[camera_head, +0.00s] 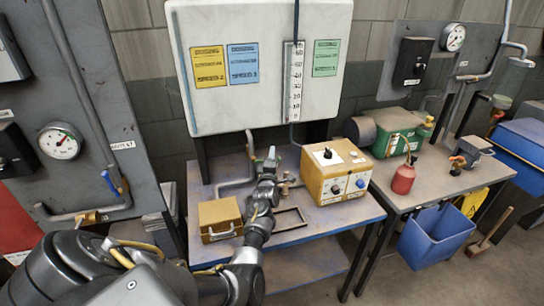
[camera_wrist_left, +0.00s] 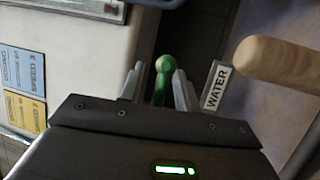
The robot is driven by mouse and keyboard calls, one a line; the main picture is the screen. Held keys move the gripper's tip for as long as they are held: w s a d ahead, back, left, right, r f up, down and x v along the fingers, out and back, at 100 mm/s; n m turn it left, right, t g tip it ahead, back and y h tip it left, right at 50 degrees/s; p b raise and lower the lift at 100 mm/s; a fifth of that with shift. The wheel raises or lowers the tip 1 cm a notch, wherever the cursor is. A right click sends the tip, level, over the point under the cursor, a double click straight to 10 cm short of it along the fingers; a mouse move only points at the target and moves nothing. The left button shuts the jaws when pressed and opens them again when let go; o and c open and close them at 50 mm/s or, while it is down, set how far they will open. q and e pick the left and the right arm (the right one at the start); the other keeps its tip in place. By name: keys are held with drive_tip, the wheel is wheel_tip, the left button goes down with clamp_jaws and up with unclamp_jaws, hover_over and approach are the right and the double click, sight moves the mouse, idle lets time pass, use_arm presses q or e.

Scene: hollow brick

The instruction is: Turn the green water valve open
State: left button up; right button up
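In the left wrist view the green valve handle (camera_wrist_left: 163,66) is a small rounded lever beside a white WATER label (camera_wrist_left: 216,86). My left gripper (camera_wrist_left: 159,72) has one finger on each side of the handle, with a narrow gap showing on the left side. Contact with the right finger cannot be made out. In the head view my left arm reaches over the bench and the left gripper (camera_head: 270,158) is at the pipes under the white board. It hides the green handle there. My right gripper is not in view.
A beige rounded rod (camera_wrist_left: 280,62) is close on the right in the wrist view. On the bench (camera_head: 295,236) stand a yellow case (camera_head: 220,218) left of my arm and an orange control box (camera_head: 335,172) to its right. The white board (camera_head: 262,100) rises behind.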

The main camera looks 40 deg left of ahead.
use_arm(q)
clamp_jaws()
idle(0.5)
